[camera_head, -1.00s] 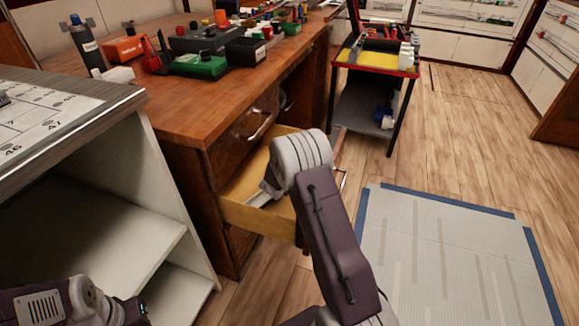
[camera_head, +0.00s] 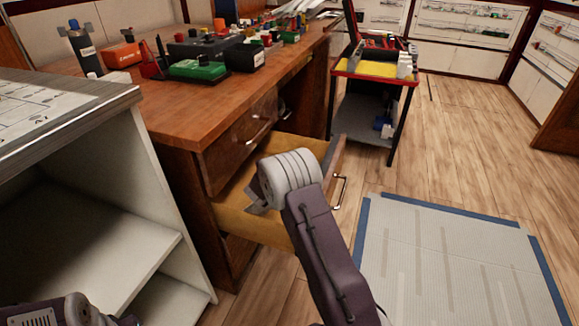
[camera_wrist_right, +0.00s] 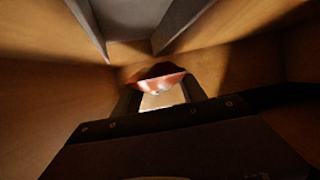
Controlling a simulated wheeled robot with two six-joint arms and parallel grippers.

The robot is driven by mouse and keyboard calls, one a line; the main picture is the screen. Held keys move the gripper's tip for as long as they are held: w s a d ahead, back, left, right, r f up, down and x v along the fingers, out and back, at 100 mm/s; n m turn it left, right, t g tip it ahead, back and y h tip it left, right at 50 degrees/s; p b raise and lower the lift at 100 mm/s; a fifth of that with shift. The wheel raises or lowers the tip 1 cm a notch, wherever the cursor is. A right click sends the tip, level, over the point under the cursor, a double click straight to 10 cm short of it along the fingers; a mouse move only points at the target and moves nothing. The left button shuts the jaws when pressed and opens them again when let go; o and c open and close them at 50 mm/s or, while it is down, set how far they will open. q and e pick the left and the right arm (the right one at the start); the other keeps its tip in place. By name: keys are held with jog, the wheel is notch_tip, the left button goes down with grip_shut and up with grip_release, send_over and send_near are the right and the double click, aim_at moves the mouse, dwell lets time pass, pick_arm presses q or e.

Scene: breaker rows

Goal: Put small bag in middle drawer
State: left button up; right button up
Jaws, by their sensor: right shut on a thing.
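The small bag (camera_wrist_right: 156,84), red and white, shows in the right wrist view between the two dark fingers of my right gripper (camera_wrist_right: 160,97). My right gripper is shut on it, inside the open drawer. In the head view the middle drawer (camera_head: 262,231) is pulled out of the brown desk, its light wooden walls showing. My right wrist covers much of the drawer there and hides the bag and fingertips. Part of my left arm shows at the bottom left, with its gripper out of view.
A closed drawer (camera_head: 240,143) is above the open one. The desk top (camera_head: 205,108) holds several tools and boxes. A grey-topped cabinet (camera_head: 70,125) stands at left. A small cart (camera_head: 372,110) stands behind the drawer. A grey mat (camera_head: 440,260) lies on the floor at right.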

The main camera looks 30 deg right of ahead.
jog(key=o, duration=1.4)
jog(key=shift+f, duration=0.1)
jog(key=shift+r, duration=0.25)
jog(key=p+v, duration=0.2)
jog(key=v, duration=0.1)
jog(key=r+p+v, duration=0.1)
jog(key=p+v, duration=0.1)
jog(key=v, duration=0.2)
jog(key=shift+s+a, duration=0.15)
jog(key=shift+s, duration=0.05)
